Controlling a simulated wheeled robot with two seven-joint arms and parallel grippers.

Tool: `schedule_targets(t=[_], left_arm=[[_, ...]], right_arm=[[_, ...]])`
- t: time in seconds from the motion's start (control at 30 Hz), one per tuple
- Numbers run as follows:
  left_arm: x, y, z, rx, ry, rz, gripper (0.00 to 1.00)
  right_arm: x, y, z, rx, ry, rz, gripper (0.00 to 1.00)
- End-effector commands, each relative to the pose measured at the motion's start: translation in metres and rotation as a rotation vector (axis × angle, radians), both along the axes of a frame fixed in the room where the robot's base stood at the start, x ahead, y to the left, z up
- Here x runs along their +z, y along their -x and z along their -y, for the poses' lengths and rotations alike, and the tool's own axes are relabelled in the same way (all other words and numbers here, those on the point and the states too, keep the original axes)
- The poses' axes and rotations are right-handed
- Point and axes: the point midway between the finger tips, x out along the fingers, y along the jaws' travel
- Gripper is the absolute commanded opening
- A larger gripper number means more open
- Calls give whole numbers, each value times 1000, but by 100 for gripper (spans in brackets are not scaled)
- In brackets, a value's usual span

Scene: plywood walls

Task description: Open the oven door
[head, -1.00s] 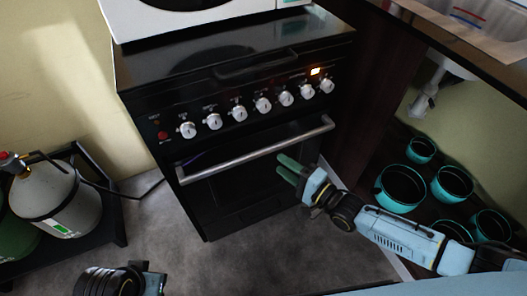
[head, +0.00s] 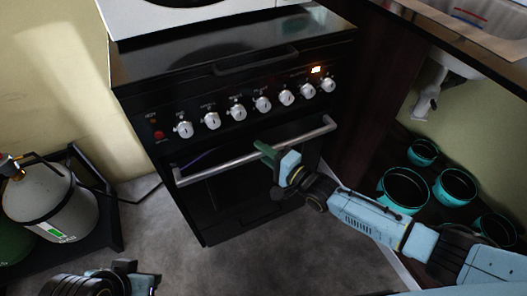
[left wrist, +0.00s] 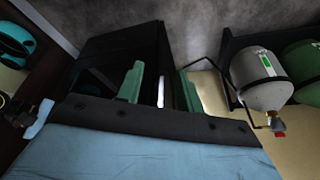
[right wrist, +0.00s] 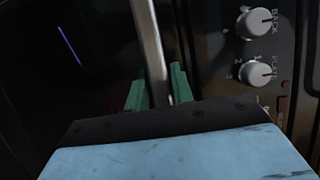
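The black oven (head: 225,150) stands against the wall, its door (head: 232,195) closed as far as I can see. A silver bar handle (head: 225,163) runs across the top of the door. My right gripper (head: 265,150) is at the right half of this handle. In the right wrist view the handle (right wrist: 151,45) passes between the green fingers of the right gripper (right wrist: 160,90), filling the gap. My left gripper is low at the left in the head view; in the left wrist view its fingers (left wrist: 160,88) are apart with nothing between them.
Knobs (head: 238,112) line the panel above the handle. Gas cylinders (head: 55,205) stand in a black rack at left. A dark cabinet with teal pots (head: 404,188) is at right, close to my right arm. Grey floor (head: 275,255) in front of the oven is clear.

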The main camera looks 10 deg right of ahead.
Motion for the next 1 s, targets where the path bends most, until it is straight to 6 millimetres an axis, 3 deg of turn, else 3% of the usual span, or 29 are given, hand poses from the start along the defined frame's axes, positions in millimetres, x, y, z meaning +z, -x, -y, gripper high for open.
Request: schedule_targets(t=[0.03,0.17,0.63,1.0], left_arm=[[0,0,0,0,0,0,36],[0,0,0,0,0,0,36],[-1,-4,1,-1,5,22,36],[19,-54,22,-33,72,311,36]], right_arm=[[0,0,0,0,0,0,17],[0,0,0,0,0,0,0],[-3,10,3,1,-7,20,0],[-16,57,18,2,-43,134,0]])
